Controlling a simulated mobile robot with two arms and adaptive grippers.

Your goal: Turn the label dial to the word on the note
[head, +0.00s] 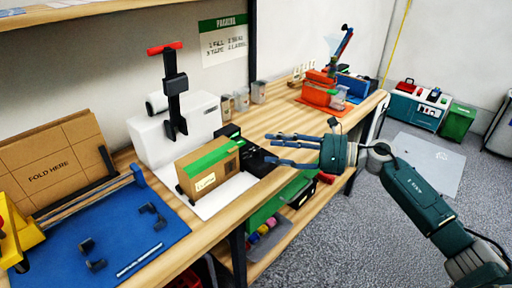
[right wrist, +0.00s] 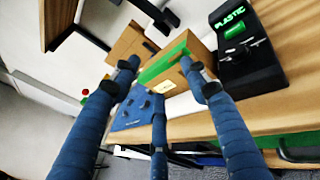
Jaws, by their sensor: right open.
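The label dial device (right wrist: 255,68) is a black box at the upper right of the right wrist view. Its green display reads PLASTIC, and a dark knob with a light edge sits below it. In the head view the device (head: 258,161) is partly hidden by my right fingers. A cardboard box with green tape (head: 212,165) stands left of it, with a small pale note (head: 205,182) on its front; the note's word is too small to read. My right gripper (head: 272,149) is open and empty, its blue fingers near the device. My left gripper is not in view.
A white machine (head: 185,128) with a black upright and red handle stands behind the box. A blue mat (head: 110,250) with small dark parts lies at left. An orange bin (head: 318,90) stands farther along the bench. Open floor lies right of the bench.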

